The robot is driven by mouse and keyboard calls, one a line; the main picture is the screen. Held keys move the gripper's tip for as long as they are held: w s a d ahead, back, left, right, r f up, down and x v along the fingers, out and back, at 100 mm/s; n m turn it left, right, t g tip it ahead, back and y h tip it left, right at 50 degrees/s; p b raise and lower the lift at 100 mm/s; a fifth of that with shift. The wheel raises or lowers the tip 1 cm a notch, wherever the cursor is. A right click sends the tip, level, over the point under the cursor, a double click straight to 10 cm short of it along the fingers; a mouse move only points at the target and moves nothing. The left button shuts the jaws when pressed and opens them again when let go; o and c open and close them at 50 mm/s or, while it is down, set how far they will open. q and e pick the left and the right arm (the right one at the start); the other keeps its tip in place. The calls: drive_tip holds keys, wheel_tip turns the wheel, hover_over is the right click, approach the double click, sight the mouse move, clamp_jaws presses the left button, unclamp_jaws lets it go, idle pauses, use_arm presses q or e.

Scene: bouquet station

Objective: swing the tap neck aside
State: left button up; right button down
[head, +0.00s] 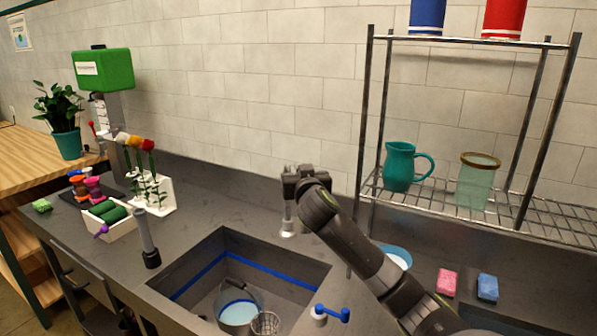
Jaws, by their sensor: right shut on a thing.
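My right arm reaches in from the lower right, and its right gripper (297,178) is at the back edge of the sink. It is shut on the tap neck, mostly hidden behind the gripper. A pale grey part of the tap neck (288,218) shows below the fingers, pointing down to a light end at the sink's back rim. A blue lever (330,313) on a white base stands at the sink's front right. My left gripper is not in view.
The sink (210,262) holds a bucket (238,308) and a wire basket (266,323). A wire rack (450,208) rises behind on the right. Pink (446,281) and blue sponges (487,287) lie on the right counter.

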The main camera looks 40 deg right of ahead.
drive_tip(key=c, duration=1.6)
unclamp_jaws()
drive_tip(key=shift+c, duration=0.2)
drive_tip(key=o, duration=0.3)
drive_tip(key=shift+d, duration=0.25)
drive_tip(key=shift+o, duration=0.2)
drive_tip(key=shift+a, duration=0.1)
drive_tip(key=shift+s+a, duration=0.3)
drive_tip(key=shift+s, duration=0.15)
drive_tip(key=b+v, duration=0.3)
drive_tip(key=v, duration=1.3)
drive_tip(key=shift+s, duration=0.25)
